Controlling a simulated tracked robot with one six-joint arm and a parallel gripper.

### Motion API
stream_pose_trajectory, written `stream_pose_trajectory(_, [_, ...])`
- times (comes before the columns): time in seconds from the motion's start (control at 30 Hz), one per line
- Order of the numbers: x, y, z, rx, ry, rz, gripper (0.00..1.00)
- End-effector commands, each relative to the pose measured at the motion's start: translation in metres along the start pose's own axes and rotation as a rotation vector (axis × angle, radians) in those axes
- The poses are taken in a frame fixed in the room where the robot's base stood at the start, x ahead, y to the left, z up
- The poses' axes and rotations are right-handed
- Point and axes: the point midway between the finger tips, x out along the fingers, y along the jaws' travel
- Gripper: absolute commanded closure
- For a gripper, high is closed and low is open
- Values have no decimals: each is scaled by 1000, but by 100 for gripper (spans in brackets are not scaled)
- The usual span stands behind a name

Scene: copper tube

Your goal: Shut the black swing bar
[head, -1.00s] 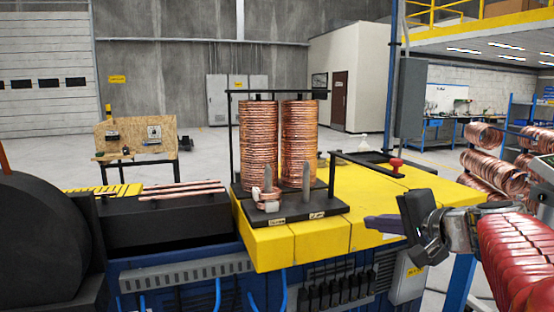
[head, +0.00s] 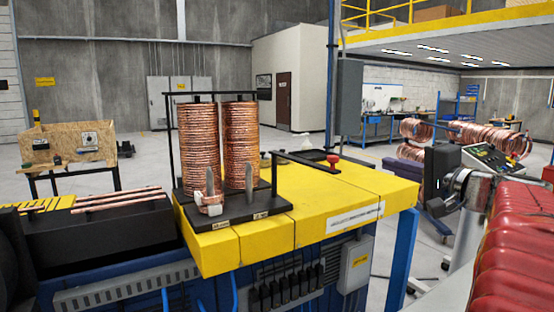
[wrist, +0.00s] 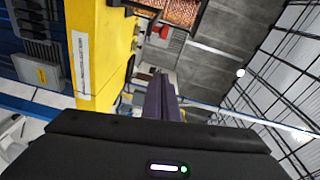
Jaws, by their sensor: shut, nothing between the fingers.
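The black swing bar (head: 307,164) sticks out to the right from beside the black coil stand, over the yellow table top. A red knob (head: 333,159) sits at its outer end. In the wrist view, a red part (wrist: 163,32), apparently this knob, shows beyond my fingers. My gripper (head: 436,208) is shut and empty, to the right of the yellow table and apart from the bar. Its purple fingers (wrist: 161,97) lie together in the wrist view.
Two tall copper coil stacks (head: 220,145) stand on the black stand. Upright grey pins (head: 211,181) rise at its front. More copper coils (head: 500,140) and a control panel (head: 490,158) lie behind my arm.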

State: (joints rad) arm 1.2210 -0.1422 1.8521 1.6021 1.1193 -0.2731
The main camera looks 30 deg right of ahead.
Motion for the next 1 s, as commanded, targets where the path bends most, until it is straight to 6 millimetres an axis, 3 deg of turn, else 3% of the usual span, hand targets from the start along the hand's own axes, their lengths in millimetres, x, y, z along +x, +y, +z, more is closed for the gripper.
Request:
stream_pose_trajectory(0.27, [18,1,0,1,-2,0,100])
stream_pose_trajectory(0.9, [101,1,0,0,-1,1,100])
stream_pose_trajectory(1.0, [102,0,12,0,0,0,100])
